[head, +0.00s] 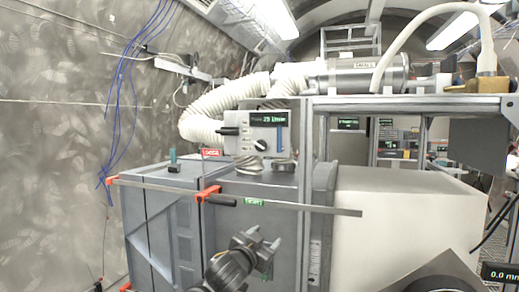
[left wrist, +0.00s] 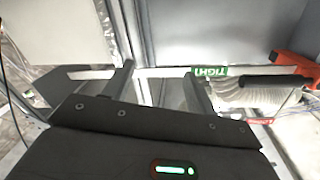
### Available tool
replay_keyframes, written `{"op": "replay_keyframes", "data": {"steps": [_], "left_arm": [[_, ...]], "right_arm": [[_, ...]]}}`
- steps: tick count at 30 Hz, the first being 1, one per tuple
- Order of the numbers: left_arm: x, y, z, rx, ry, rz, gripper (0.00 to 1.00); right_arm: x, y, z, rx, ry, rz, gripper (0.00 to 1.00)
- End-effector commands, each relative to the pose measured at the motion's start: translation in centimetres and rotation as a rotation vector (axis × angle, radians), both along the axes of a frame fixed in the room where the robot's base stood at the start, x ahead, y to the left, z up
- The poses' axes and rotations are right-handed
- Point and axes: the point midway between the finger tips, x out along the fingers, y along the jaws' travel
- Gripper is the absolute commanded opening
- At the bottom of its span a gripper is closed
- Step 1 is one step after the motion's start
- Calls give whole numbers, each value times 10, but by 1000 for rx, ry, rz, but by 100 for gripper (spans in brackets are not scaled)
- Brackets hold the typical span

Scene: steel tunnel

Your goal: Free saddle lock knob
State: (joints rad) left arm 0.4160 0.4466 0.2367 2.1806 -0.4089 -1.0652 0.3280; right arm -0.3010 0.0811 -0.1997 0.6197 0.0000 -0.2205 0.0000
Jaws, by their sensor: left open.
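A thin steel rail (head: 320,208) runs across the front of the grey cabinets. An orange saddle (head: 208,193) sits on it, with a black knob or handle (head: 222,200) pointing right. A green TIGHT label (head: 253,202) is just right of the knob. My right gripper is not in view.
Another orange bracket (head: 112,181) holds the rail's left end. A white block (head: 400,225) fills the right. Blue cables (head: 115,130) hang along the left wall.

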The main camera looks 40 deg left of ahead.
Motion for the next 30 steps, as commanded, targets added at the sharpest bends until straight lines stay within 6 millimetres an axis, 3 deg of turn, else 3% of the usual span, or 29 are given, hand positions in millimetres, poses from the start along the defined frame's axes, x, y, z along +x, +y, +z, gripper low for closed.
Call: {"op": "replay_keyframes", "data": {"steps": [1, 3, 6, 9, 12, 19, 30], "left_arm": [[4, 17, 50, 16, -95, 8, 57], [3, 32, 103, 26, -198, 9, 57], [-5, 49, 159, 35, -304, 8, 57], [-12, 58, 191, 39, -367, 6, 57], [-16, 62, 205, 42, -394, 4, 57], [-10, 64, 211, 39, -398, 3, 57], [48, 78, 237, 38, -396, 4, 57]], "right_arm": [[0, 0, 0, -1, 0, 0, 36], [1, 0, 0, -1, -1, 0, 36], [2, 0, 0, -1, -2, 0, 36], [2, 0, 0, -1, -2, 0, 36], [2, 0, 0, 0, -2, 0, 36], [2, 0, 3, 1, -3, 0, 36], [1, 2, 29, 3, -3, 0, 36]]}}
